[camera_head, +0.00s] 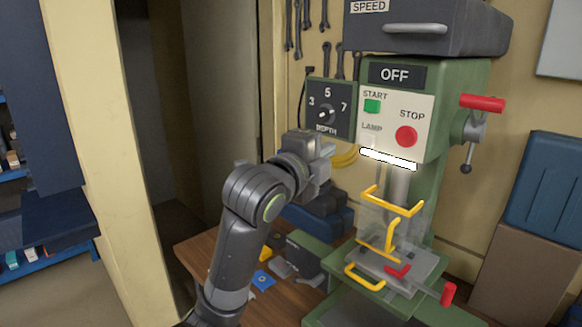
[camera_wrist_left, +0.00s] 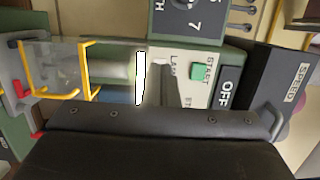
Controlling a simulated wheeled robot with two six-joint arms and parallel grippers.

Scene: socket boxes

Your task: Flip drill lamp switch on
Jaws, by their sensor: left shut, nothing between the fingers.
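The green drill press has a cream panel (camera_head: 397,122) with a green START button (camera_head: 372,106), a red STOP button (camera_head: 406,136) and a LAMP label (camera_head: 372,127). A small pale switch (camera_head: 370,140) shows faintly below that label. A bright white lamp bar (camera_head: 388,159) under the panel looks lit; it also shows in the left wrist view (camera_wrist_left: 140,78). My left gripper (camera_head: 328,150) is shut and empty, just left of the panel's lower-left corner. In the left wrist view its dark fingers (camera_wrist_left: 166,80) cover the area beside the LAMP label, hiding the switch; contact cannot be told.
A depth dial box (camera_head: 331,111) sits left of the panel, close above my gripper. A clear guard with yellow bars (camera_head: 393,208) stands below the lamp. A red-handled lever (camera_head: 482,103) sticks out right. Wrenches hang on the wall behind.

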